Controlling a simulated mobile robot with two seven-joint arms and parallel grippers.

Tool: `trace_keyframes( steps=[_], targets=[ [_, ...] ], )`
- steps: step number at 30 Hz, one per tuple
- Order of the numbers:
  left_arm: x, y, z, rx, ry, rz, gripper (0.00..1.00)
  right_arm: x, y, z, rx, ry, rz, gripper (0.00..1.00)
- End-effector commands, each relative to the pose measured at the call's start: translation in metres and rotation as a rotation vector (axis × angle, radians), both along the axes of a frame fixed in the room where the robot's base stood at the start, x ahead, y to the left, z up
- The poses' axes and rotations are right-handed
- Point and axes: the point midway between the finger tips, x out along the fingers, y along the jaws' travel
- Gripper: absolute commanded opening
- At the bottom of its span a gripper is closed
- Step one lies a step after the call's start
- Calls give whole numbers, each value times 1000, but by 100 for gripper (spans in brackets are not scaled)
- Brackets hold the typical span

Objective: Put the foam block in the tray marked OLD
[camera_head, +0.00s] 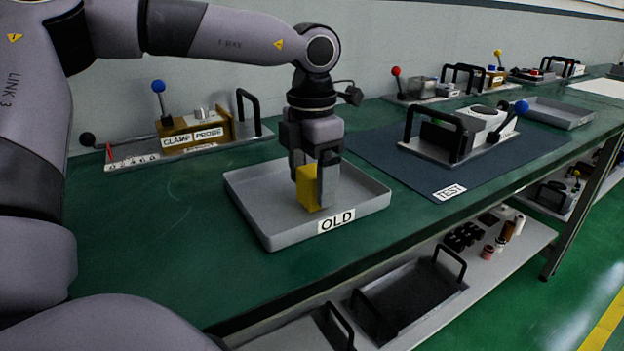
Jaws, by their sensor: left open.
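The yellow foam block (307,188) stands in the grey tray marked OLD (252,196), near the tray's middle. My left gripper (313,190) points straight down over the tray with its fingers around the block. The jaws are open, and the near finger hides part of the block. I cannot tell whether a finger touches it. The OLD label is on the tray's front right wall. My right gripper is not in view.
A clamp probe fixture (190,138) with a blue-knobbed lever stands behind on the left. A dark mat marked TEST (400,168) holds another fixture (470,132) to the right. An empty grey tray (560,113) lies farther right. The green bench's front edge is close to the OLD tray.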

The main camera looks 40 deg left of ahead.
Motion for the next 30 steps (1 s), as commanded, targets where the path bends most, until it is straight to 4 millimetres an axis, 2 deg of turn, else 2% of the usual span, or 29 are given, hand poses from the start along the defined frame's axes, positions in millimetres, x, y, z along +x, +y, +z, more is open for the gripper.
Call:
trace_keyframes(
  steps=[9,15,21,30],
  targets=[
    [1,0,72,2,-6,0,80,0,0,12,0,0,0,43],
    [1,0,103,1,-3,0,80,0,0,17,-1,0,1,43],
    [0,0,113,0,-3,-1,80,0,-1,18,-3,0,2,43],
    [0,0,113,-1,-2,-2,80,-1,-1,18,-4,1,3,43]
  ],
)
